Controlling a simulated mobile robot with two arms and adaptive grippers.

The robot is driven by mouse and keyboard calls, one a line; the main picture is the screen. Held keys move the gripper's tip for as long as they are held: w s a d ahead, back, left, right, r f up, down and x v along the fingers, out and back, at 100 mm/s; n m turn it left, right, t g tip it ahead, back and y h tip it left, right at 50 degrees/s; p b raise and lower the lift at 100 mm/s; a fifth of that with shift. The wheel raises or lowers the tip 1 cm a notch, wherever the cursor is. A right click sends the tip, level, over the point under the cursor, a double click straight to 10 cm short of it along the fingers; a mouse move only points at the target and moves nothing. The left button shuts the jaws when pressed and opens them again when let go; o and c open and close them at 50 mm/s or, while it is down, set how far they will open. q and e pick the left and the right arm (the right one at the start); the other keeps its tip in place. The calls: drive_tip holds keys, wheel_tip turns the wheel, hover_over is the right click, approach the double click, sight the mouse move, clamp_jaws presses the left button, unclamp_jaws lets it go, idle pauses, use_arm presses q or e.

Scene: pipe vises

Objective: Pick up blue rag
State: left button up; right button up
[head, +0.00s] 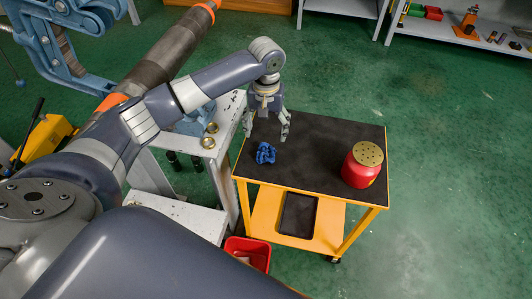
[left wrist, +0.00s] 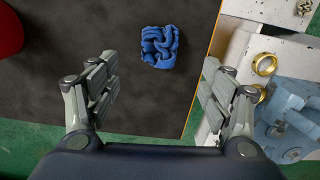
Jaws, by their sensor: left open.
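The blue rag (head: 265,153) lies crumpled on the dark top of the orange cart (head: 310,150), near its left edge. In the left wrist view the blue rag (left wrist: 160,46) lies ahead of the fingertips, roughly between their lines, apart from both. My left gripper (head: 267,127) is above the cart top, just behind the rag in the head view. Its two fingers are spread wide and empty, as the left wrist view (left wrist: 158,85) also shows. My right gripper is not in view.
A red can with a perforated brass lid (head: 364,165) stands on the cart's right side. A grey bench with brass rings (head: 209,142) and a blue vise (left wrist: 285,115) adjoins the cart's left side. A red bin (head: 248,253) sits below. The cart top's middle is clear.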

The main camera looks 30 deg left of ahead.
use_arm(q)
hover_over(266, 151)
drive_tip(key=f, duration=0.4)
drive_tip(key=shift+w+a+f, duration=0.1)
drive_tip(key=shift+w+f, duration=0.1)
drive_tip(key=shift+f, duration=0.1)
drive_tip(key=shift+s+f, duration=0.15)
drive_tip(key=shift+f, duration=2.5)
drive_tip(key=c, duration=0.8)
